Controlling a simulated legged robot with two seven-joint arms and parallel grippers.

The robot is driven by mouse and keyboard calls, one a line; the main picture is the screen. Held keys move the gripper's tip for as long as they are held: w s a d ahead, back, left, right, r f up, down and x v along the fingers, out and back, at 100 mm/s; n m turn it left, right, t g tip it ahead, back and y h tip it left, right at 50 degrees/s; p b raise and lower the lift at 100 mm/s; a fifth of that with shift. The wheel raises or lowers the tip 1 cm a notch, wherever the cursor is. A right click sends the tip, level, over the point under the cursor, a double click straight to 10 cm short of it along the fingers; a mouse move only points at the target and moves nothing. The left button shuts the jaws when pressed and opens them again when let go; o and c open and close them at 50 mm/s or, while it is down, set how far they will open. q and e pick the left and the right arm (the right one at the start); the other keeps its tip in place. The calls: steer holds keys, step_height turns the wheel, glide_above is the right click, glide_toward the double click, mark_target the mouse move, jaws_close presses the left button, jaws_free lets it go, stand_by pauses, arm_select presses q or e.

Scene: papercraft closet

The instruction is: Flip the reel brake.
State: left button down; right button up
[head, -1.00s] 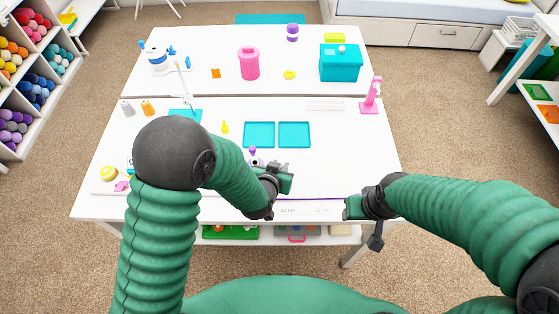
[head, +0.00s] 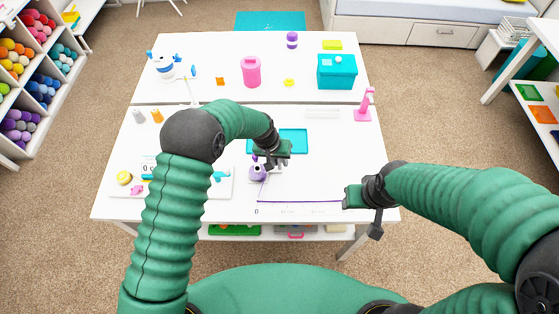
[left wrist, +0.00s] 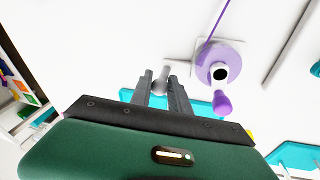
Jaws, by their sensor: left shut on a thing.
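The purple reel (head: 257,173) stands on the white table, and in the left wrist view its round body (left wrist: 214,65) and purple knob (left wrist: 222,103) show right of the fingers. My left gripper (head: 273,160) is beside the reel. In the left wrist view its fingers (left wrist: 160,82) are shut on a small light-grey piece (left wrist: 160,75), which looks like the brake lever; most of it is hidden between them. A purple thread (head: 300,201) runs from the reel to the table's front, bends, and stretches right to my right gripper (head: 349,198), which appears shut on its end.
A teal tray (head: 294,134) lies behind the left gripper. A white board with small colored pieces (head: 137,189) is at the left, partly behind my arm. A pink stand (head: 365,106) is at the right. The table right of the reel is mostly clear.

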arm_select(q)
steer(key=shift+w, duration=0.1)
stand_by(0.5)
steer(key=c, duration=1.5)
jaws_free()
steer(key=shift+f, duration=0.1)
steer(key=shift+o, duration=1.2)
steer(key=shift+w, duration=0.1)
steer(key=shift+d, duration=0.1)
steer(key=b+v, duration=0.1)
steer(key=v, duration=1.5)
steer(key=shift+w+r, duration=0.3)
steer(key=shift+r, duration=0.05)
